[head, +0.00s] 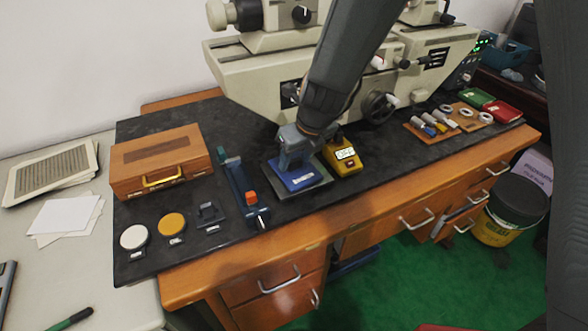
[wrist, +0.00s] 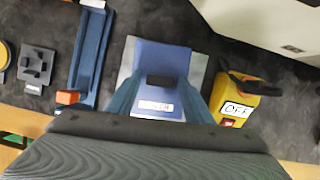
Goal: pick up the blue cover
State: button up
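The blue cover (head: 302,182) lies on a grey plate (head: 322,178) on the dark bench top. In the wrist view the cover (wrist: 174,58) shows a small black handle (wrist: 160,80) and a white label (wrist: 157,107). My gripper (head: 291,163) is directly over the cover, pointing down. In the wrist view my gripper (wrist: 160,77) is open, with one finger on each side of the black handle and visible gaps to it. Whether the fingertips touch the cover's top cannot be told. My gripper hides part of the cover's back in the head view.
A long blue fixture with an orange block (head: 240,189) stands on the left. A wooden case (head: 160,165) is farther left. A large beige machine (head: 250,75) rises behind. Clear bench lies front right.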

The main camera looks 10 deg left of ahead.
jog(key=c, duration=0.9)
jog(key=shift+o, duration=0.2)
jog(key=shift+r, duration=0.1)
